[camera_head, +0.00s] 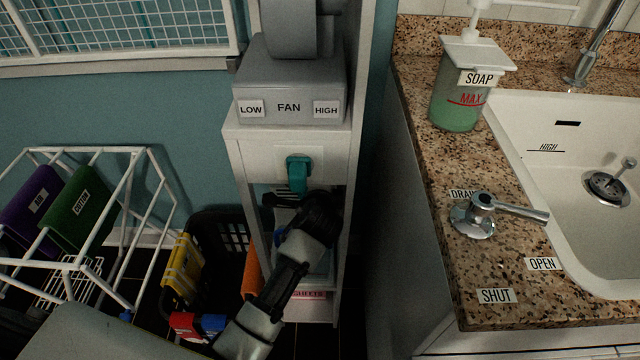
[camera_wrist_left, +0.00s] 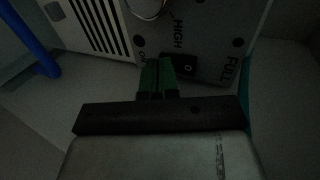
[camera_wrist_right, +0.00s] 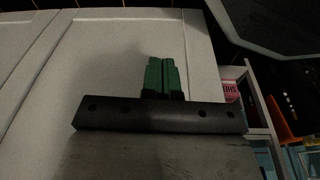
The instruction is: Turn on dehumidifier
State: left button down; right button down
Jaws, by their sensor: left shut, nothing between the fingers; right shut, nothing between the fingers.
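The dehumidifier fills the top of the left wrist view: a pale panel (camera_wrist_left: 212,32) marked HIGH and FULL, a louvred grille (camera_wrist_left: 97,22), a round knob (camera_wrist_left: 147,6) cut by the top edge, and a small black rocker switch (camera_wrist_left: 186,66). My left gripper (camera_wrist_left: 157,62) is shut and empty, its green tips just left of the switch; I cannot tell whether they touch the panel. In the head view my left arm reaches into the cabinet below the teal lever, hiding most of the dehumidifier. My right gripper (camera_wrist_right: 161,62) is shut and empty before white cabinet doors.
The cabinet (camera_head: 236,160) is narrow, with a fan box (camera_head: 290,85) above and a teal lever (camera_head: 298,172) over the opening. A granite counter (camera_head: 440,180) with a drain handle (camera_head: 500,208) and soap dispenser (camera_head: 458,100) stands right. A drying rack (camera_head: 150,200) stands left.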

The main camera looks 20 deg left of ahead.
pick_arm(q)
jog(key=shift+w+a+f, duration=0.1)
jog(key=shift+w+a, duration=0.1)
jog(key=shift+w, duration=0.45)
pick_arm(e)
jog(key=shift+w+r, duration=0.25)
jog(key=shift+r, duration=0.15)
pick_arm(q)
jog(key=shift+w, duration=0.1)
pick_arm(e)
jog(key=shift+w+a+r, duration=0.1)
jog(key=shift+w+r, duration=0.25)
jog(key=shift+r, duration=0.35)
jog(key=shift+f, duration=0.1)
pick_arm(q)
jog(key=shift+r+p, duration=0.75)
pick_arm(e)
jog(key=s+f, duration=0.3)
jog(key=f, duration=0.2)
jog(key=shift+s+d+f, duration=0.2)
jog(key=shift+s+d, duration=0.1)
jog(key=shift+s, duration=0.1)
